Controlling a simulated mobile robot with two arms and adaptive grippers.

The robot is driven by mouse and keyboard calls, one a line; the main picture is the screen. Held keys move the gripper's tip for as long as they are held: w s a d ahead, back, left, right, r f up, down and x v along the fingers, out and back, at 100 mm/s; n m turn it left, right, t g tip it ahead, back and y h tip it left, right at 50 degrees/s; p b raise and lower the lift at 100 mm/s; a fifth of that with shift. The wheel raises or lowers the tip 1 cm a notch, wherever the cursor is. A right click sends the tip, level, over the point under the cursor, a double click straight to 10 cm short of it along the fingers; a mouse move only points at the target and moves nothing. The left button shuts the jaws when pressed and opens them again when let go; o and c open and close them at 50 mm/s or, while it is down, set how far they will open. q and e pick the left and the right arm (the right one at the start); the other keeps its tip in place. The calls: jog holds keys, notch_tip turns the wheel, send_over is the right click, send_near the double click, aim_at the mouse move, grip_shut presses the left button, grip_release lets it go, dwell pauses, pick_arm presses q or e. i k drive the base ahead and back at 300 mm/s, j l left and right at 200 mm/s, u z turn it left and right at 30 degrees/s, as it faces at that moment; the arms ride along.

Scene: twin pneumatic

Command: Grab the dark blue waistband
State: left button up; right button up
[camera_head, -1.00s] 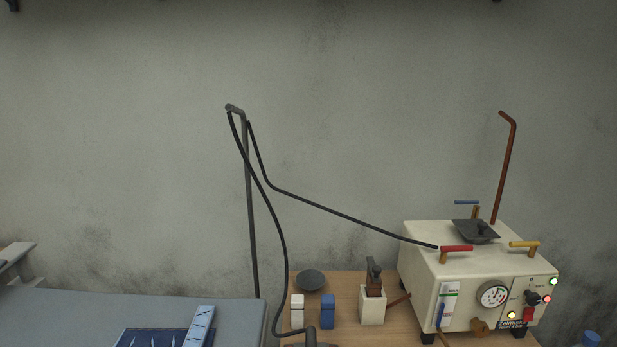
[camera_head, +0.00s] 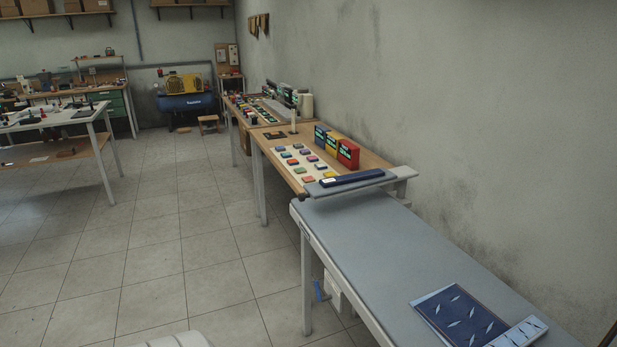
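A long dark blue band (camera_head: 350,179) with a white end lies on a small grey shelf (camera_head: 318,191) at the far end of the grey padded table (camera_head: 370,235). It looks like the waistband, though its detail is small. A dark blue patterned piece (camera_head: 437,311) with light leaf-like marks lies flat on the near right part of the padded table. A light blue strip with similar marks (camera_head: 528,328) lies along its right side. Neither of my grippers is in view, so I cannot see whether they hold anything.
Beyond the padded table, a wooden table (camera_head: 262,147) holds rows of coloured blocks and blue, yellow and red boxes (camera_head: 348,153) by the wall. A white table (camera_head: 70,118) stands at left. The tiled floor (camera_head: 170,240) between is clear. A blue compressor (camera_head: 186,102) stands at the back.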

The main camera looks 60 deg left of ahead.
aim_at(348, 179)
jog(key=u, duration=1.5)
